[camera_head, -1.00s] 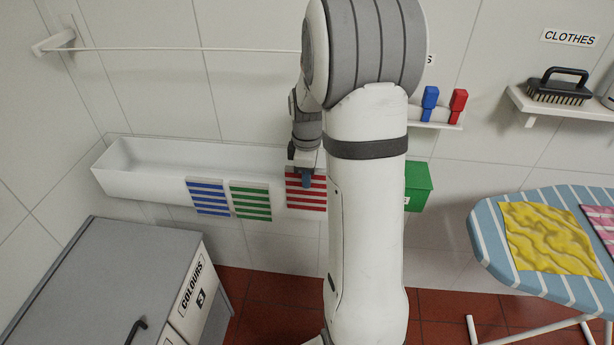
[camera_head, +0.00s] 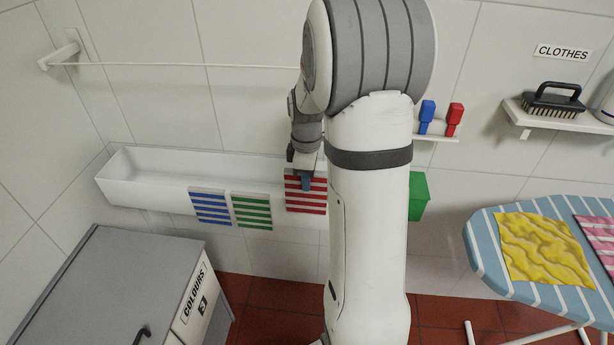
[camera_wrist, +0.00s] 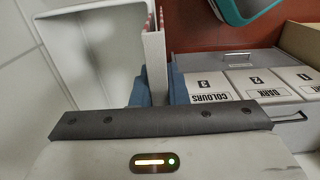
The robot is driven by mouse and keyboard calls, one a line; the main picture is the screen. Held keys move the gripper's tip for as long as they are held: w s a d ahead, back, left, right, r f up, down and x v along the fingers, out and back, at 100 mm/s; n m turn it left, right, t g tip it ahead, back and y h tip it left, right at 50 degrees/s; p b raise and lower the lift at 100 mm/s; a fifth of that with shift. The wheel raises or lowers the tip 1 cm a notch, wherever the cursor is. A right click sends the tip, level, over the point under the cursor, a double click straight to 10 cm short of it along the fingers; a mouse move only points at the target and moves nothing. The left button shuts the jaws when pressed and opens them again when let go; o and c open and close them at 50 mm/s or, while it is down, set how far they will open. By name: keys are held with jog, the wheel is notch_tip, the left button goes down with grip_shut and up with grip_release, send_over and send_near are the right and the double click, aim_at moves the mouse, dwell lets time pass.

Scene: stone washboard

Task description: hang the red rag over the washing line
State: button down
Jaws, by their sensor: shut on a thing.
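The red rag (camera_head: 306,208), white with red stripes, hangs at the front wall of the white trough, right of two similar rags. My gripper (camera_head: 305,183) is shut on its upper part. In the wrist view my gripper (camera_wrist: 157,88) has its blue fingers either side of a white upright edge, with red stripes showing beyond it. Whether the rag is clear of the trough rim cannot be told. The washing line (camera_head: 190,65) is a thin white cord running from a wall bracket at the upper left; its right end is hidden behind my arm.
Blue-striped (camera_head: 210,207) and green-striped (camera_head: 252,210) rags hang on the trough (camera_head: 130,188). A grey cabinet (camera_head: 110,280) with labelled drawers stands lower left. An ironing board (camera_head: 485,240) with cloths, a green bin (camera_head: 419,195) and a brush shelf (camera_head: 518,112) lie right.

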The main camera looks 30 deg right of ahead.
jog(key=s+a, duration=0.4)
jog(key=s, duration=0.2)
jog(key=shift+b, duration=0.35)
jog(key=shift+r, duration=0.1)
